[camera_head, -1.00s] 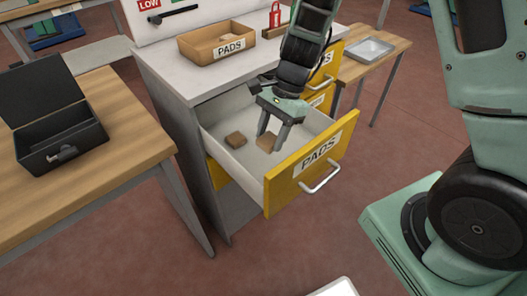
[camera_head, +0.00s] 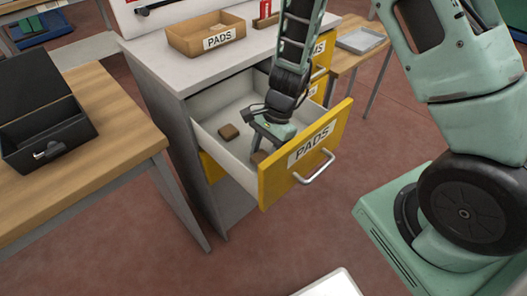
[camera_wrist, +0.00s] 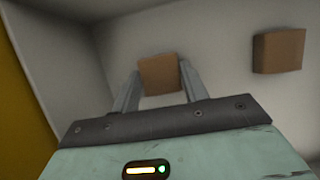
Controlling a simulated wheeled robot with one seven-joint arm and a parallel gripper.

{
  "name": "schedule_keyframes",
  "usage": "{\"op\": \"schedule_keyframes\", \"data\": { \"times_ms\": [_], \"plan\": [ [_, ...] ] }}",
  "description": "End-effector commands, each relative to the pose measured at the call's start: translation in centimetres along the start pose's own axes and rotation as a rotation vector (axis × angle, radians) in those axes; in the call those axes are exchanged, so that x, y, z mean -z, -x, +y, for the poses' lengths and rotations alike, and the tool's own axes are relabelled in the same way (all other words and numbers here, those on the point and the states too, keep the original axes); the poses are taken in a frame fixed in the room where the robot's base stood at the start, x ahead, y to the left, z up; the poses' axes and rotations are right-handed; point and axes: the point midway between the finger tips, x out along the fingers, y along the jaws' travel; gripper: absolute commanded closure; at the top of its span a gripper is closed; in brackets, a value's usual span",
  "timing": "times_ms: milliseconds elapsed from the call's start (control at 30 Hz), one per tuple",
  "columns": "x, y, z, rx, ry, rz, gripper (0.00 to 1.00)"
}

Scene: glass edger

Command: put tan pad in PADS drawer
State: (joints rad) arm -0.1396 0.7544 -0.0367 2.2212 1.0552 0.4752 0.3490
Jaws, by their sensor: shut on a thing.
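The PADS drawer (camera_head: 312,149) is pulled open, with a yellow front and a pale grey inside. My gripper (camera_head: 256,146) is down inside it, near the front panel. It is shut on a tan pad (camera_wrist: 159,74), which sits between the fingertips in the wrist view; in the head view this pad (camera_head: 259,157) is partly hidden by the gripper and drawer front. A second tan pad (camera_head: 229,131) lies on the drawer floor to the left, and shows at the right in the wrist view (camera_wrist: 279,51). I cannot tell whether the held pad touches the floor.
A tan tray labelled PADS (camera_head: 207,36) stands on the cabinet top (camera_head: 187,74). An open black box (camera_head: 48,140) is on the wooden table (camera_head: 105,114) at left. A metal tray (camera_head: 361,40) is on a side table at right.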

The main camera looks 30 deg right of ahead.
Motion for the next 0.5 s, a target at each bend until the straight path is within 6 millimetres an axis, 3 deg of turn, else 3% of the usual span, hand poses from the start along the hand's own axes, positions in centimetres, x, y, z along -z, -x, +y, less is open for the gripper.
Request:
{"op": "schedule_keyframes", "data": {
  "times_ms": [100,133,200,500],
  "plan": [
    [0.16,-0.34,0.0,0.0,0.0,0.0,0.77],
    [0.16,-0.33,-0.01,0.0,0.0,0.0,0.53],
    [0.11,-0.23,-0.01,0.0,0.0,0.0,0.34],
    [0.06,-0.1,-0.01,0.0,0.0,0.0,0.34]
  ]
}}
